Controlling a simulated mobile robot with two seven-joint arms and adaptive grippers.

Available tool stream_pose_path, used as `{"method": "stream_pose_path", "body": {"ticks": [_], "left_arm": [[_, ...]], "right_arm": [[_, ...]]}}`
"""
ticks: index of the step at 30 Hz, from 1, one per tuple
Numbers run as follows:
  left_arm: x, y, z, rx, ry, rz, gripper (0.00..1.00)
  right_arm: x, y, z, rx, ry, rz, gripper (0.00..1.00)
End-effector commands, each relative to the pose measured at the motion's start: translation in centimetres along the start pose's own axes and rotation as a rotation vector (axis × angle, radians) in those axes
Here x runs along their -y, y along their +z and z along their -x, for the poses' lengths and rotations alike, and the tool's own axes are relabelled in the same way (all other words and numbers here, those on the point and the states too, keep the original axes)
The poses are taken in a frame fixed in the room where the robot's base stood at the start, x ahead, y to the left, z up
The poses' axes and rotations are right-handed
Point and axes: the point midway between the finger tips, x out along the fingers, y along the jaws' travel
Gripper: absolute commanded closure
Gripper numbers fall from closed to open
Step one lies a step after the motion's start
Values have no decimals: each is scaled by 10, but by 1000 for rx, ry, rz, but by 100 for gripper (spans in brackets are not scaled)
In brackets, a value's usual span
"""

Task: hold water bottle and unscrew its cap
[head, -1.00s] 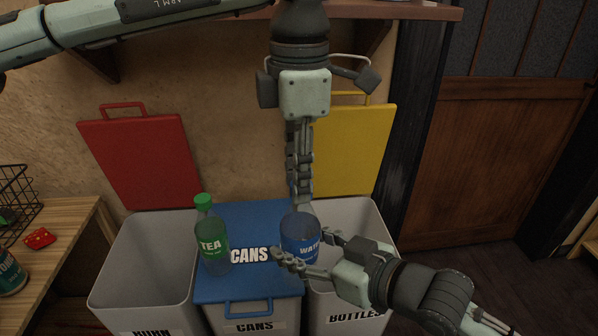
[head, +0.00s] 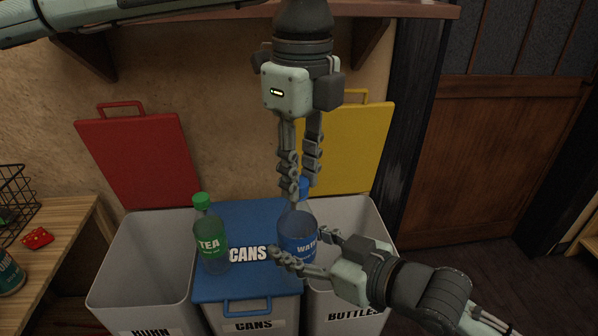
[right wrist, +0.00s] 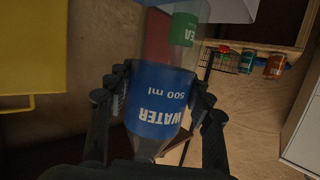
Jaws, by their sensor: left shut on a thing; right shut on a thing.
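The water bottle (head: 297,237) has clear plastic and a blue WATER label, and stands upright at the right edge of the blue CANS lid. My right gripper (head: 300,243) is shut around its labelled body from the right. The right wrist view shows the label (right wrist: 158,98) upside down between both fingers. My left gripper (head: 302,190) points straight down from above, its fingers shut on the blue cap (head: 305,184). The cap is partly hidden by these fingers, so I cannot tell how it sits on the neck.
A green-capped tea bottle (head: 210,235) stands left on the blue CANS lid (head: 246,287). An open grey bin (head: 140,285) is left, the open BOTTLES bin (head: 350,285) right. Red (head: 140,160) and yellow (head: 350,150) lids lean on the wall. A wooden shelf (head: 200,14) is above.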

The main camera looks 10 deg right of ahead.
Motion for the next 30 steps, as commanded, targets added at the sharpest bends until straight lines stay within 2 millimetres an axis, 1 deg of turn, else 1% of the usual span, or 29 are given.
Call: {"method": "stream_pose_path", "body": {"ticks": [1, 18, 30], "left_arm": [[-2, 0, -1, 1, 8, -3, 100], [-2, 1, 0, 2, 7, -4, 100], [-1, 1, 12, 3, 6, -4, 100]], "right_arm": [[-3, 1, 0, 2, 6, -3, 100], [-4, 1, 0, 3, 7, -4, 100], [-4, 3, -1, 8, 8, -6, 100]]}}
